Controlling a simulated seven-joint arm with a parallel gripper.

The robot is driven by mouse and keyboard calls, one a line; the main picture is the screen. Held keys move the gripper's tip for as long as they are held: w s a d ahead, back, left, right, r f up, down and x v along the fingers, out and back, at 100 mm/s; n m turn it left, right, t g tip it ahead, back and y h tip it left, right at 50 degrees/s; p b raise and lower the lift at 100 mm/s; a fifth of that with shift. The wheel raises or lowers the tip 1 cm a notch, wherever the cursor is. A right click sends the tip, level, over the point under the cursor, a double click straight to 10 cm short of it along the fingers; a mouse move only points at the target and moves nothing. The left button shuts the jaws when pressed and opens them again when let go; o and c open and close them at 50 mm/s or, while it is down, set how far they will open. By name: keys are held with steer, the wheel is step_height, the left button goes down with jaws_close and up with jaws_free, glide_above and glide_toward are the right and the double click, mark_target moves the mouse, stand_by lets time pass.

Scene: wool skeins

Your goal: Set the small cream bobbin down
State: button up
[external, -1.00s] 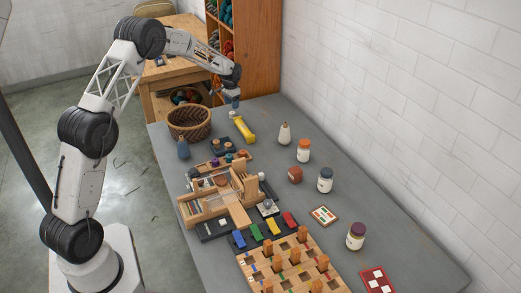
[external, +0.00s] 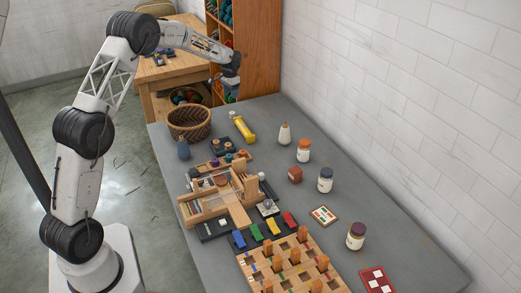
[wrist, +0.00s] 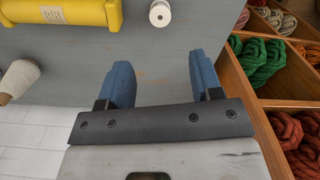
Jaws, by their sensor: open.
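The small cream bobbin (wrist: 160,13) stands upright on the grey table, at the top of the wrist view, its round end with a dark centre hole facing the camera. In the external view the bobbin (external: 231,114) is at the far end of the table, left of the yellow roll. My gripper (wrist: 159,66) is open, with nothing between its two blue fingers. It is clear of the bobbin. In the external view my gripper (external: 231,97) is above the table's far edge, a little beyond the bobbin.
The yellow roll (external: 244,129) lies beside the bobbin. A wicker basket (external: 189,122) stands to the left, and a cream cone (external: 284,133) to the right. The wooden shelf (wrist: 264,105) with wool skeins rises close beyond the table edge, right of my fingers in the wrist view.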

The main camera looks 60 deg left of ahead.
stand_by(0.5)
steer(key=s+d+r, duration=0.2)
steer(key=d+r, duration=0.5)
steer(key=d, duration=0.3)
steer(key=s+d+r, duration=0.2)
steer(key=d+r, duration=0.5)
steer(key=d, duration=0.4)
steer(key=s+d+r+m, duration=0.1)
steer(key=s+d+r, duration=0.25)
steer(key=d, duration=0.25)
steer(key=s+d+r+t, duration=0.1)
steer(key=s+d+r, duration=0.1)
steer(key=s+d, duration=0.3)
steer(key=s+d+r+m, duration=0.1)
steer(key=s+d+r, duration=0.2)
steer(key=d, duration=0.4)
steer(key=s+d+r+t, duration=0.1)
steer(key=s+d+r, duration=0.1)
steer(key=s+d, duration=1.25)
steer(key=s+d+f, duration=0.2)
steer(key=s+d, duration=0.1)
steer(key=s, duration=0.6)
steer(key=s+d+f+m, duration=0.1)
steer(key=s+d, duration=0.3)
steer(key=s, duration=0.6)
steer(key=shift+s+d+f+t, duration=0.2)
steer(key=shift+d+f+t, duration=0.1)
steer(key=shift+f, duration=0.45)
